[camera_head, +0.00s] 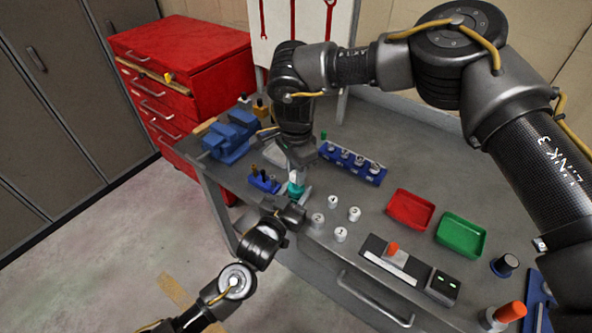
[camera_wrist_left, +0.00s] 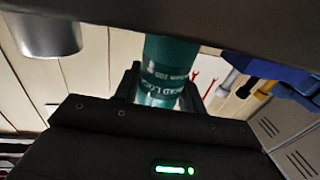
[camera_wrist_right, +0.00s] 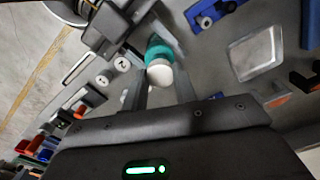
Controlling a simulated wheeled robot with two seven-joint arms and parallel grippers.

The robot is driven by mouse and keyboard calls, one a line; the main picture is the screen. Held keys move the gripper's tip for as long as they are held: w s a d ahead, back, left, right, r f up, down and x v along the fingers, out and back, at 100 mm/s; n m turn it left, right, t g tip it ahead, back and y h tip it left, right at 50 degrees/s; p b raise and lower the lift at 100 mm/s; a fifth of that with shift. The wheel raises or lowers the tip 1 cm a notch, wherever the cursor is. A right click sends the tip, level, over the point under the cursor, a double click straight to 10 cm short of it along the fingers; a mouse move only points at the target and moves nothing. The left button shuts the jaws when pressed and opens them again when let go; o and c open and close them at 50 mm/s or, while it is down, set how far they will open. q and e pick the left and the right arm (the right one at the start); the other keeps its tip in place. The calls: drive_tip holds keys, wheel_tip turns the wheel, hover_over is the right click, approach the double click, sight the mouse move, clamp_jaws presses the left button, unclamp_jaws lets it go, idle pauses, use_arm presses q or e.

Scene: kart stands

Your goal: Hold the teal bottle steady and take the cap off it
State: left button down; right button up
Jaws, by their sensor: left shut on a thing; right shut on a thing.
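The teal bottle (camera_head: 294,189) stands upright near the table's front edge, between my two grippers. It also shows in the left wrist view (camera_wrist_left: 170,60) with printed marks on its side, and in the right wrist view (camera_wrist_right: 158,50). Its white cap (camera_wrist_right: 160,73) is on its top end. My left gripper (camera_head: 294,205) is shut on the bottle's body from the front side. My right gripper (camera_wrist_right: 161,78) comes down from above and is shut on the cap, a finger on each side. In the head view the right gripper mostly hides the cap.
Several white numbered pieces (camera_head: 333,201) stand right of the bottle. A blue rack (camera_head: 373,178) is behind them. A red tray (camera_head: 410,209), a green tray (camera_head: 461,236) and a device with an orange knob (camera_head: 393,249) lie farther right. A blue vise (camera_head: 230,136) is at the left.

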drive_tip(key=shift+r, duration=0.1)
drive_tip(key=shift+r, duration=1.95)
use_arm(q)
drive_tip(key=c, duration=0.7)
unclamp_jaws()
drive_tip(key=shift+c, duration=0.2)
drive_tip(key=shift+s, duration=0.15)
drive_tip(key=shift+s+a+f, duration=0.1)
drive_tip(key=shift+s+a, duration=0.1)
drive_tip(key=shift+s, duration=0.1)
use_arm(e)
drive_tip(key=shift+f, duration=0.2)
use_arm(q)
drive_tip(key=b+v, duration=0.2)
drive_tip(key=v, duration=0.9)
use_arm(e)
drive_tip(key=shift+f, duration=0.9)
